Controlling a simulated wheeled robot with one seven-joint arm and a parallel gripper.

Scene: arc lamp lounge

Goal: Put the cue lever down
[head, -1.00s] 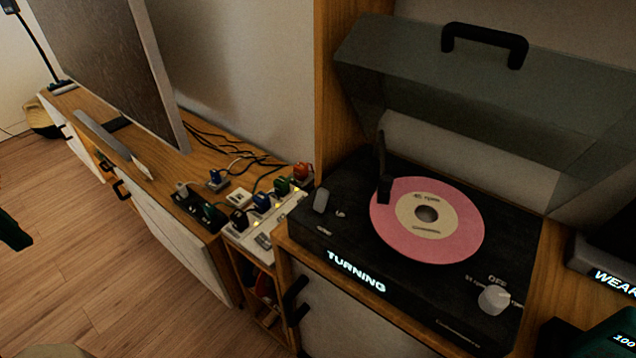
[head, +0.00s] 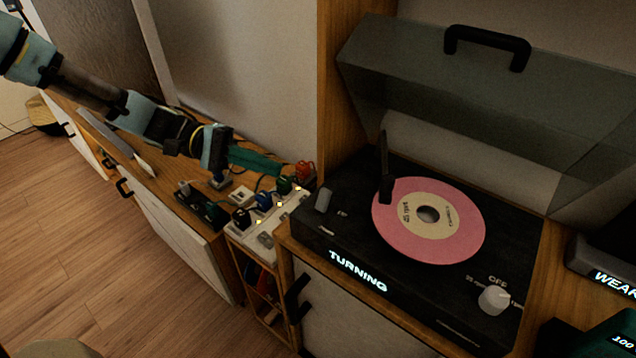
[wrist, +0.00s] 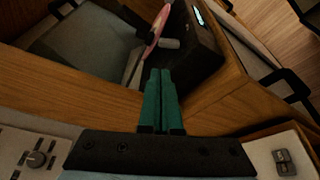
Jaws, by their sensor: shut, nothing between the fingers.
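The black turntable (head: 310,232) stands on a wooden cabinet with its display lit "TURNING". A pink record (head: 398,236) lies on it. The cue lever (head: 323,199) seems to be the small grey lever at the turntable's left, standing up at a tilt. In the wrist view a grey stub (wrist: 169,43) beside the record (wrist: 158,22) looks like it. The black tonearm (head: 386,180) reaches over the record's left edge; whether its needle touches is unclear. My gripper (head: 280,168) is shut and empty, left of the turntable and apart from the lever. Its teal fingers (wrist: 160,72) point towards the turntable.
The clear dust cover (head: 430,85) is raised. A power strip (head: 268,228) with several coloured plugs lies below my gripper. A wooden side panel (head: 338,100) rises behind the turntable's left. A speed knob (head: 494,299) is at the front right. Open floor lies left.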

